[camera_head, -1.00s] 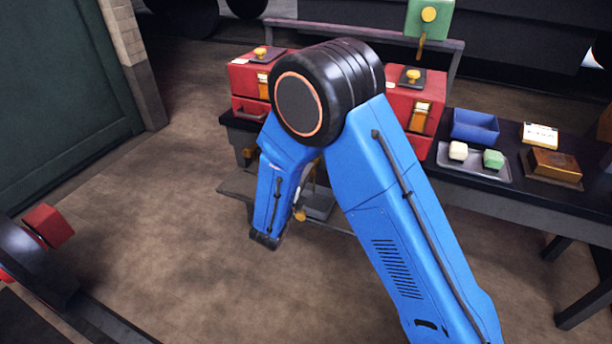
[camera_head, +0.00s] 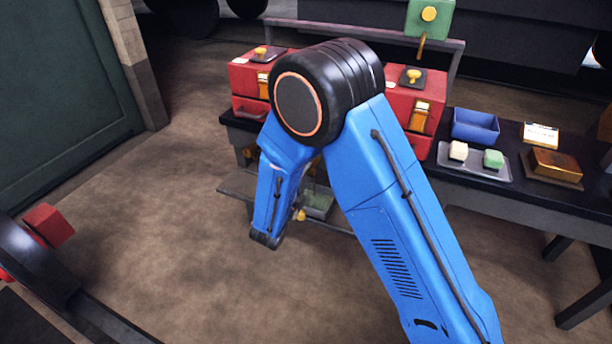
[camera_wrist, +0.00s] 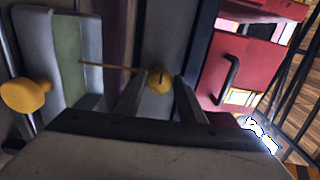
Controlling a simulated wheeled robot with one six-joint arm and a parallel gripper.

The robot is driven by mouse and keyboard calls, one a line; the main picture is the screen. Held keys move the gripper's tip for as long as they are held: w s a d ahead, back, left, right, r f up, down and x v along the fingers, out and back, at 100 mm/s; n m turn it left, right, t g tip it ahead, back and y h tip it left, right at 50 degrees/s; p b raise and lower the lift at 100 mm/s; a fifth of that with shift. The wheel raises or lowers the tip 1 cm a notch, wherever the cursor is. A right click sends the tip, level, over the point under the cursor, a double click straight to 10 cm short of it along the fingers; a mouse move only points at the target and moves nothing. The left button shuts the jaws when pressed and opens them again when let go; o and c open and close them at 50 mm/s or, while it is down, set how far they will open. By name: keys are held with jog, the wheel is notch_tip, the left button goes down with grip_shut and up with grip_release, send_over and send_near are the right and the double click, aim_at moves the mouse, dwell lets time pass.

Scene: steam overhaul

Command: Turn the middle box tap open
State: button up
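In the wrist view, the yellow tap (camera_wrist: 160,77) shows as a round knob between the two fingertips of my gripper (camera_wrist: 160,84), which look closed in on both sides of it. The red box front with a black handle (camera_wrist: 231,78) is on the right of that view. In the head view, my arm hides the middle box, the tap and my gripper.
A left red box (camera_head: 247,82) and a right red box (camera_head: 425,90) stand on the dark bench. A blue bin (camera_head: 475,127), a grey dish (camera_head: 472,170) with two blocks and a brass box (camera_head: 555,163) lie to the right.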

jog(key=shift+o, duration=1)
jog(key=v, duration=1.7)
jog(key=shift+s, duration=0.2)
